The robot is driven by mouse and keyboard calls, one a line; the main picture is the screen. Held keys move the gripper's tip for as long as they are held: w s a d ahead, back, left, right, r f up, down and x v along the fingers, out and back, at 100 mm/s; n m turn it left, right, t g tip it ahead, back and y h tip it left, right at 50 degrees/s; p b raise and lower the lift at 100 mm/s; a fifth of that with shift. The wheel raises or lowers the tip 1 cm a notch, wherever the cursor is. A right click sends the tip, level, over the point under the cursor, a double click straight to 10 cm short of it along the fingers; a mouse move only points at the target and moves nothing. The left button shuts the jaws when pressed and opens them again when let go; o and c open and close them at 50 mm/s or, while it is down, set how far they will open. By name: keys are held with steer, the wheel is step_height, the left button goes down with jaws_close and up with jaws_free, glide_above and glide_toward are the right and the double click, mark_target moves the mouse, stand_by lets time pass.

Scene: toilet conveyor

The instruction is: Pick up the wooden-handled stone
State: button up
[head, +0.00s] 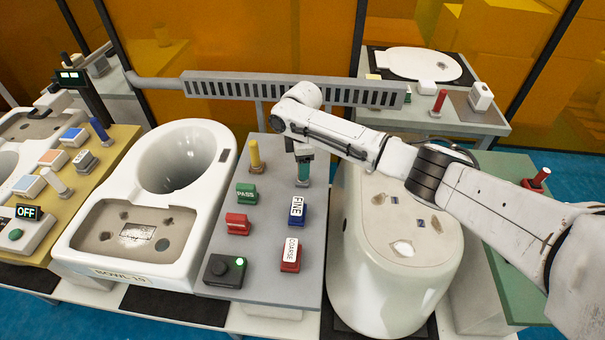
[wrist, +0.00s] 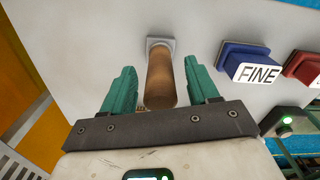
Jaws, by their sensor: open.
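The wooden-handled stone (wrist: 160,78) stands upright on the grey panel in the wrist view, with a brown round handle and a pale square base. My gripper (wrist: 161,88) is open, with one teal finger on each side of the handle. I cannot tell whether either finger touches it. In the head view my gripper (head: 303,172) points down at the back right of the grey panel (head: 268,195) and mostly hides the stone.
The blue FINE block (head: 297,210) and red COARSE block (head: 290,255) sit in front of my gripper. A yellow-handled tool (head: 255,157) stands to its left, near the green PASS stamp (head: 246,194) and a red stamp (head: 238,224). A toilet bowl (head: 150,215) lies further left.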

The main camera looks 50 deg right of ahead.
jaws_close()
stand_by(0.5)
steer(key=shift+r, duration=0.1)
